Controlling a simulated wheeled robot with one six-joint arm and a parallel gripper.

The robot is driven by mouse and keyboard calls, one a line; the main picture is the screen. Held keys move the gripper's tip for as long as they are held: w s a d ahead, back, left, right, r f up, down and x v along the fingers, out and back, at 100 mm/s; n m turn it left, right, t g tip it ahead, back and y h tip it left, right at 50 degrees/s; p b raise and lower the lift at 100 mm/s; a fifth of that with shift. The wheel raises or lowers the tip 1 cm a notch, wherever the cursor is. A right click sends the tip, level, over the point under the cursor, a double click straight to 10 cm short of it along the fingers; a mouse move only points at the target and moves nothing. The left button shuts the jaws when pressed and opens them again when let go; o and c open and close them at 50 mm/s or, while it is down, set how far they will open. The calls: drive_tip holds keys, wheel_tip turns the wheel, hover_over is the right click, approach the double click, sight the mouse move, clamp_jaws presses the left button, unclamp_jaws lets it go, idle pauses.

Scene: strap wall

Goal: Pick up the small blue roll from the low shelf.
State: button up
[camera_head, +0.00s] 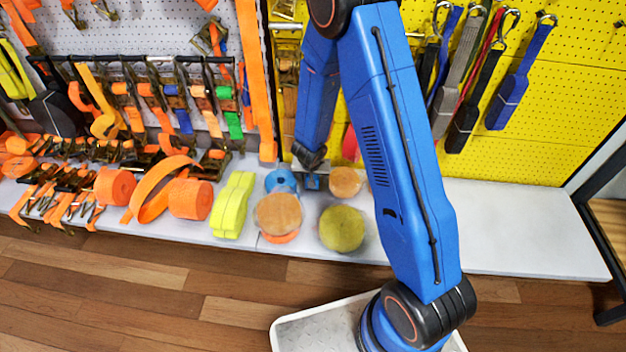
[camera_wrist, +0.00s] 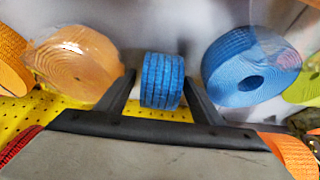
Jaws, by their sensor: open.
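The small blue roll (camera_head: 312,183) stands on the low white shelf (camera_head: 500,225), partly hidden by my gripper in the head view. In the wrist view the small blue roll (camera_wrist: 162,82) sits between the two dark fingers, with a narrow gap visible at each side. My gripper (camera_wrist: 160,88) is open around it; its fingers reach down on both sides. In the head view my gripper (camera_head: 311,172) is low over the back part of the shelf, and its fingers are hard to make out.
A larger blue roll (camera_head: 281,180) is close on the left and a pale orange roll (camera_head: 345,182) close on the right. Another orange roll (camera_head: 279,213) and an olive roll (camera_head: 342,228) stand in front. The yellow pegboard (camera_head: 500,170) rises behind. The shelf's right part is clear.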

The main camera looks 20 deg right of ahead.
drive_tip(key=shift+w+f, duration=0.1)
drive_tip(key=shift+f, duration=0.15)
drive_tip(key=c, duration=1.2)
drive_tip(key=shift+r, duration=0.15)
